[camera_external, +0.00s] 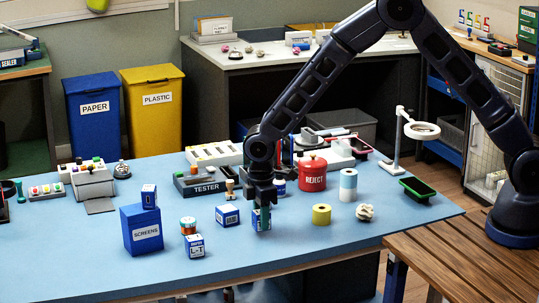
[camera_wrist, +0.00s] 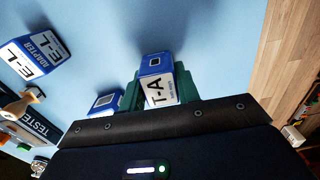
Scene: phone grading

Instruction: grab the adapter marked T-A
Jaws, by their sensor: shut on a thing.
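The adapter marked T-A (camera_wrist: 157,90) is a small blue and white box. In the wrist view it sits between the green fingers of my gripper (camera_wrist: 158,88), which is shut on it. In the external view my gripper (camera_external: 261,218) points down at the blue table, with the adapter mostly hidden between the fingers. I cannot tell whether it touches the table. Another adapter, marked E-L (camera_wrist: 32,56), lies apart on the left in the wrist view. A blue box with a white label (camera_external: 227,216) stands left of my gripper in the external view.
A SCREENS box (camera_external: 141,232) with a small box (camera_external: 149,197) on top and a box marked L-T (camera_external: 194,246) stand to the left. A yellow roll (camera_external: 321,214) and a red REJECT pot (camera_external: 313,175) are to the right. The front table area is clear.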

